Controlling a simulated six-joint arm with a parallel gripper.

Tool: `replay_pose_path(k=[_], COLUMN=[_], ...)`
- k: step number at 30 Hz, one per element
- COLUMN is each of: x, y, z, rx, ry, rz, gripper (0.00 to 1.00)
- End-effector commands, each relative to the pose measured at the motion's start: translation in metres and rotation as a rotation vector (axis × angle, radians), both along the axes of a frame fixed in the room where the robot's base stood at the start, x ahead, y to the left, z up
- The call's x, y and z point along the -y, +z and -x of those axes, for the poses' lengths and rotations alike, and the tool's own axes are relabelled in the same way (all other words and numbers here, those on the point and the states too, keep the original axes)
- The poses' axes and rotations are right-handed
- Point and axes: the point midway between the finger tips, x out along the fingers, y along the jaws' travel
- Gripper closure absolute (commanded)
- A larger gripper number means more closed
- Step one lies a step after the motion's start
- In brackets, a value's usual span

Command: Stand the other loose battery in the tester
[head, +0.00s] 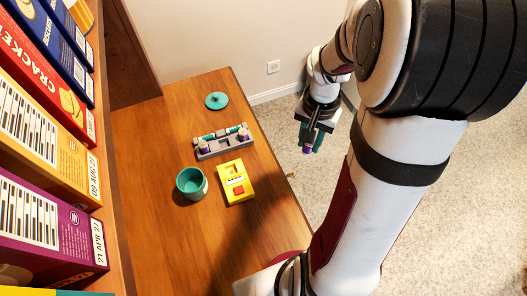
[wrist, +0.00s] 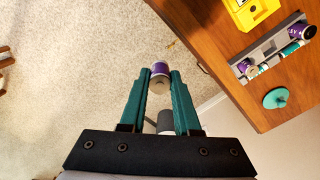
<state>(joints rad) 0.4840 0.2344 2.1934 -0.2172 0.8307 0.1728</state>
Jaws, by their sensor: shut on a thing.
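My gripper (head: 310,143) is shut on a battery and holds it off the right edge of the table, above the carpet. In the wrist view my gripper (wrist: 160,82) has the battery (wrist: 160,68) between its teal fingertips. The battery shows a purple band and a pale end. The yellow device with a red patch, which looks like the tester (head: 236,182), lies on the table, left of and apart from my gripper. In the wrist view the tester (wrist: 256,10) is cut off at the top edge, so I cannot tell what its slot holds.
A grey holder (head: 225,147) with purple-ended and teal-and-white pieces lies behind the tester. A teal cup (head: 191,183) stands left of it; a teal disc (head: 216,100) lies farther back. Bare wood lies in front.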

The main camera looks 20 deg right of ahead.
Motion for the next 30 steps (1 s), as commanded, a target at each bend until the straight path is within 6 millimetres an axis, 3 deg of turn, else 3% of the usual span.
replay_pose_path(k=[5,12,16,20,30], x=[-0.033,-0.130,-0.169,-0.181,-0.180], y=[-0.002,-0.007,-0.009,-0.014,-0.059], z=[-0.022,-0.059,-0.064,-0.065,-0.064], rx=[0.000,0.000,0.000,-0.001,-0.003], ry=[0.002,-0.018,-0.033,-0.042,-0.044], rz=[0.000,0.000,0.000,0.000,0.000], gripper=[1.00,1.00,1.00,1.00,1.00])
